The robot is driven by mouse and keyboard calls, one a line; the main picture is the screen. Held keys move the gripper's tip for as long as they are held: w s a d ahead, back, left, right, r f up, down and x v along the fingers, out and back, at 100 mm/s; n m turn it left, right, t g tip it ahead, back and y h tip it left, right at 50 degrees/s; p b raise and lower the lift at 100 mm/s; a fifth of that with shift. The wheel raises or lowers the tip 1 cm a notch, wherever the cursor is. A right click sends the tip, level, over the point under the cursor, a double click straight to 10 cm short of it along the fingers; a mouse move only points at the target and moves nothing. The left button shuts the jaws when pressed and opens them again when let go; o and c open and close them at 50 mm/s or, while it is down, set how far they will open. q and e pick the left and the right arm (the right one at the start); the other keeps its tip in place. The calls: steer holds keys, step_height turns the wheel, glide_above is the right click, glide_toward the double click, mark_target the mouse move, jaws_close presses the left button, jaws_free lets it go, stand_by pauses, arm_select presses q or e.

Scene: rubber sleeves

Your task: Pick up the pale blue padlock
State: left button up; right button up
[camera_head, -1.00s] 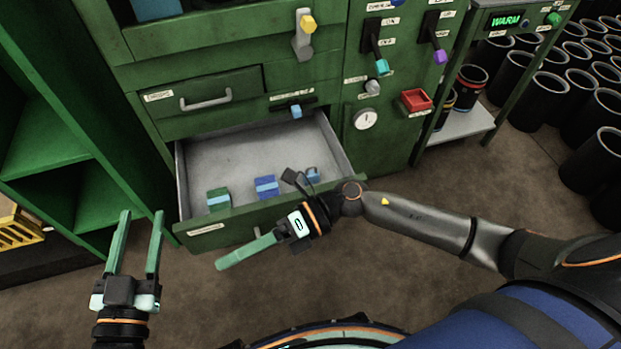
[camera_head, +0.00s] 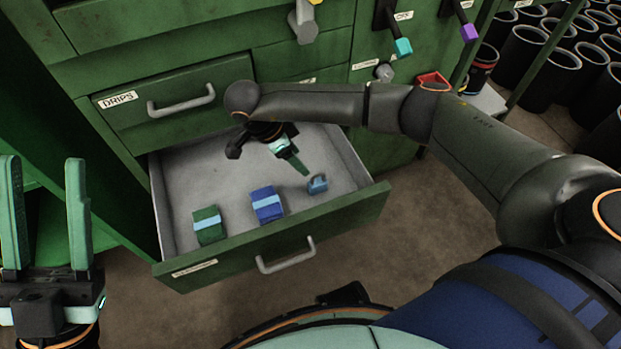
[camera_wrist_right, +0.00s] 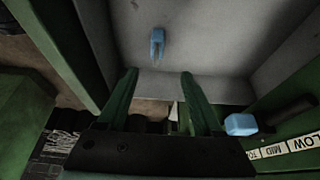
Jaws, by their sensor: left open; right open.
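The pale blue padlock (camera_head: 317,184) lies on the floor of the open grey-lined drawer (camera_head: 345,213), near its front right corner. In the right wrist view the padlock (camera_wrist_right: 157,47) is beyond the fingertips, roughly centred between them, with its shackle towards me. My right gripper (camera_head: 300,168) is over the drawer, open and empty, just behind and left of the padlock and apart from it. The wrist view shows its two spread fingers (camera_wrist_right: 159,74); one is mostly hidden in the head view. My left gripper (camera_head: 43,165) is open and empty, left of the drawer.
A blue box (camera_head: 267,204) and a green box (camera_head: 208,225), each with a light blue band, lie left of the padlock. The drawer's front wall and right side stand close to the padlock. A blue lever knob (camera_wrist_right: 241,124) shows in the wrist view.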

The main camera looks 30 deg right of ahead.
mark_target(313, 177)
steer(key=b+x, duration=0.2)
steer(key=x, duration=0.5)
steer(key=shift+s+f, duration=0.1)
steer(key=shift+s, duration=0.1)
steer(key=b+x, duration=0.3)
steer(key=x, duration=0.2)
steer(key=shift+s+a+f, duration=0.1)
steer(key=shift+s+f, duration=0.05)
jaws_close()
